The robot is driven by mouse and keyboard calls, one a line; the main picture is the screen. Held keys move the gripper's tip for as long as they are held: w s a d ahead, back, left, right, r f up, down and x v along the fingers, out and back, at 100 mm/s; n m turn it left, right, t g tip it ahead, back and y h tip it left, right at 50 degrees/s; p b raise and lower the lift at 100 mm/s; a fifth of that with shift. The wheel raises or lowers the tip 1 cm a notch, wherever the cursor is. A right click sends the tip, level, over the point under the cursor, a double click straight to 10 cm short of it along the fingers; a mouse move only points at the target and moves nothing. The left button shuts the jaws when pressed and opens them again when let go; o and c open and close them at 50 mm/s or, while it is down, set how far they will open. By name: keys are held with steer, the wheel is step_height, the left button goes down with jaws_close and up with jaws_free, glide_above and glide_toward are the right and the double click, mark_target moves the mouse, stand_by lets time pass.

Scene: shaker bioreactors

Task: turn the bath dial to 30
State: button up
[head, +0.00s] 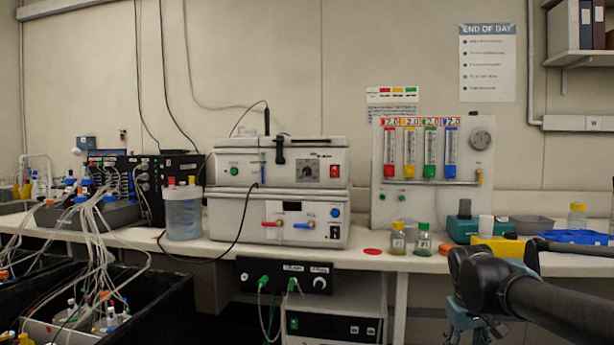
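My black arm (540,300) enters from the right edge and bends at a joint low on the right, well apart from the dial. A blue-grey part below that joint runs out of the bottom of the picture. No gripper fingers can be made out.
A green button (234,171) and a red switch (335,171) flank the dial. Below is a second white unit with red and blue taps. Small bottles (398,238) stand on the bench towards my arm.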

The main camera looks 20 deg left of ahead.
mark_target(307, 172)
steer(key=w+a+r+n+t+h, duration=0.2)
steer(key=w+a+r+n+t, duration=0.2)
steer(key=w+a+r+n, duration=0.45)
steer(key=w+a+r+n+t+h, duration=0.1)
steer(key=w+a+r+n+t, duration=0.2)
steer(key=w+a+r+n, duration=0.55)
steer(key=s+a+r+n+t+y, duration=0.35)
steer(key=a+r+n, duration=0.45)
steer(key=a+r, duration=0.45)
steer(key=s+a+r+n+t+y, duration=0.4)
steer(key=a+r+n, duration=0.5)
steer(key=a, duration=0.6)
steer(key=shift+m+t+h, duration=0.35)
steer(key=shift+m+h, duration=0.2)
steer(key=shift+m, duration=0.05)
steer(key=w, duration=0.6)
steer(key=w+a, duration=0.1)
steer(key=w, duration=0.5)
steer(key=w+a, duration=0.1)
steer(key=w, duration=0.5)
steer(key=shift+w+r, duration=0.3)
steer(key=shift+r, duration=0.05)
steer(key=shift+c, duration=0.2)
steer(key=c, duration=1)
